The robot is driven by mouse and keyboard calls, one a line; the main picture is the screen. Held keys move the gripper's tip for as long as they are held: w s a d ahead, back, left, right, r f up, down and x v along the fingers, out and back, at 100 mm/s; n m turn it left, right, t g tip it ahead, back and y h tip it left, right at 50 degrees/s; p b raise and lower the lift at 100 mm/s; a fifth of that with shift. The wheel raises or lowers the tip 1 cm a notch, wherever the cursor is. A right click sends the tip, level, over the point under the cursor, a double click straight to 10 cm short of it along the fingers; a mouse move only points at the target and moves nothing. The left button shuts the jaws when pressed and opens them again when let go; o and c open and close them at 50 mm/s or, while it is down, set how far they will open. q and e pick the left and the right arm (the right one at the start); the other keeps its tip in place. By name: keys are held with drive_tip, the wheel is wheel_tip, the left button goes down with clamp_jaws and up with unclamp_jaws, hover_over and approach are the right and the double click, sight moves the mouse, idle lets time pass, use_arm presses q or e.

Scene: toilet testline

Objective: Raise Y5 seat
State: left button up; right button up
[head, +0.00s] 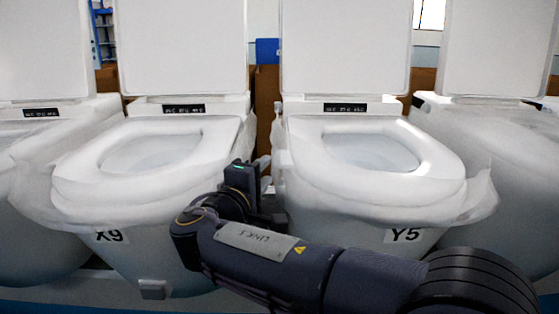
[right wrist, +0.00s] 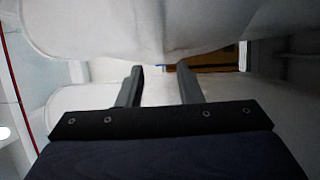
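The Y5 toilet, marked by its Y5 label (head: 404,235), stands right of centre in the head view. Its seat (head: 440,170) lies down on the bowl, and its lid (head: 345,45) stands upright behind. My right gripper (head: 264,172) is in the gap between the X9 and Y5 toilets, beside the left edge of the Y5 seat. In the right wrist view its two fingers (right wrist: 159,72) are apart with nothing held between them. A white rounded edge (right wrist: 150,45) is just beyond the fingertips; contact cannot be told. My left gripper is not in view.
The X9 toilet (head: 90,185) stands left of my right gripper, its seat down and lid up. More toilets stand at the far left and far right (head: 510,150). Thin plastic wrapping (head: 480,195) hangs around the bowls. The gap between X9 and Y5 is narrow.

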sight(276, 159)
drive_tip(key=x, duration=0.6)
drive_tip(key=shift+w+d, duration=0.15)
drive_tip(key=shift+w, duration=0.1)
clamp_jaws()
